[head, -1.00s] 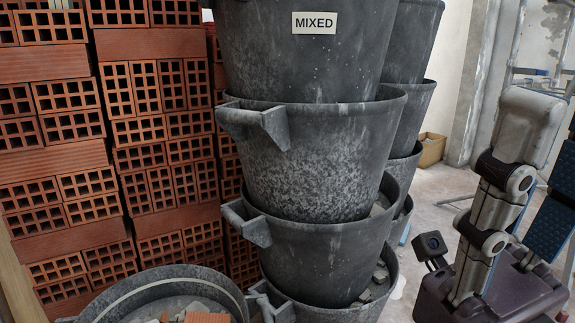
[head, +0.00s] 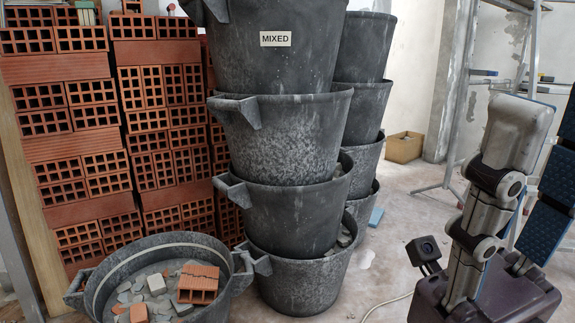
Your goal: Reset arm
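At the right of the head view my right arm is folded upright above my dark base. Its gripper does not show, so I cannot see its fingers or anything in them. My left arm and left gripper are out of the picture. In the foreground left, a round grey bucket (head: 100,299) stands on the floor with grey rubble (head: 155,284) and a broken red brick (head: 198,284) in it. A tall stack of dark buckets (head: 285,222) stands at the centre, its top one bearing a MIXED label (head: 276,39).
Piled red hollow bricks (head: 75,150) fill the back left. A second bucket stack (head: 355,105) stands behind the first. A cardboard box (head: 404,147) sits by the back wall, and metal scaffolding (head: 458,100) stands at the back right.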

